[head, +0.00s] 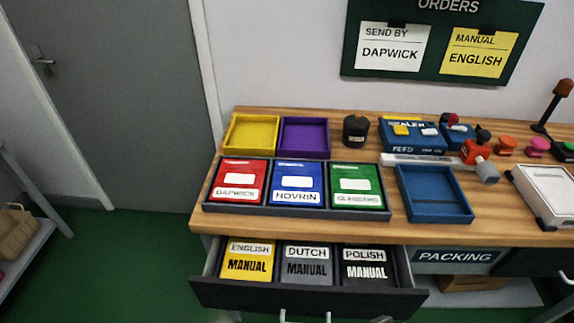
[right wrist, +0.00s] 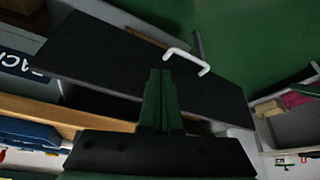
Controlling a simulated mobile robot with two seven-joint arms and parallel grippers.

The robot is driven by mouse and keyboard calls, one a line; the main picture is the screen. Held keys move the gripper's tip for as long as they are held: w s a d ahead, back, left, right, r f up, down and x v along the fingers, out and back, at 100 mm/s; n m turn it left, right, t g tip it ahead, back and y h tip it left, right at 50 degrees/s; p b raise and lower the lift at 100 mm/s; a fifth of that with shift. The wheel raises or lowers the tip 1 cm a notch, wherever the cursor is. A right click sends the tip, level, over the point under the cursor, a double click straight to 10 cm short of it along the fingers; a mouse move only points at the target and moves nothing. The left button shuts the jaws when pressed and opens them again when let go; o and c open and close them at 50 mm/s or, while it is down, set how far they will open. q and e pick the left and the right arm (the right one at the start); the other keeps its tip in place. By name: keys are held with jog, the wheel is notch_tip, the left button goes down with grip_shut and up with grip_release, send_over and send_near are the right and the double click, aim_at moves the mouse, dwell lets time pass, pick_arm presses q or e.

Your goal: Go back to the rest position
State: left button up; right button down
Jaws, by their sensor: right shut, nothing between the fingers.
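My right gripper (right wrist: 160,75) shows in the right wrist view, its dark green fingers shut and empty. The fingertips appear close to the white handle (right wrist: 188,60) on a dark drawer front (right wrist: 110,60); I cannot tell whether they touch it. In the head view neither gripper can be made out. There the open drawer (head: 300,296) holds a yellow English manual (head: 247,261), a grey Dutch manual (head: 306,264) and a black Polish manual (head: 366,265).
The wooden bench (head: 225,218) carries a rack (head: 300,210) of red, blue and green packs, yellow (head: 251,135) and purple (head: 304,137) trays, a blue tray (head: 434,193) and a sealer (head: 412,137). An orders board (head: 440,40) hangs above. Green floor (head: 130,260) is clear at left.

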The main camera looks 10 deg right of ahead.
jog(key=w+a+f+t+y+p, duration=0.1)
jog(key=a+f+t+p, duration=0.1)
jog(key=a+f+t, duration=0.1)
jog(key=shift+w+a+f+t+y, duration=0.15)
jog(key=shift+w+f+t+y, duration=0.35)
jog(key=shift+f, duration=0.8)
jog(key=shift+s, duration=0.1)
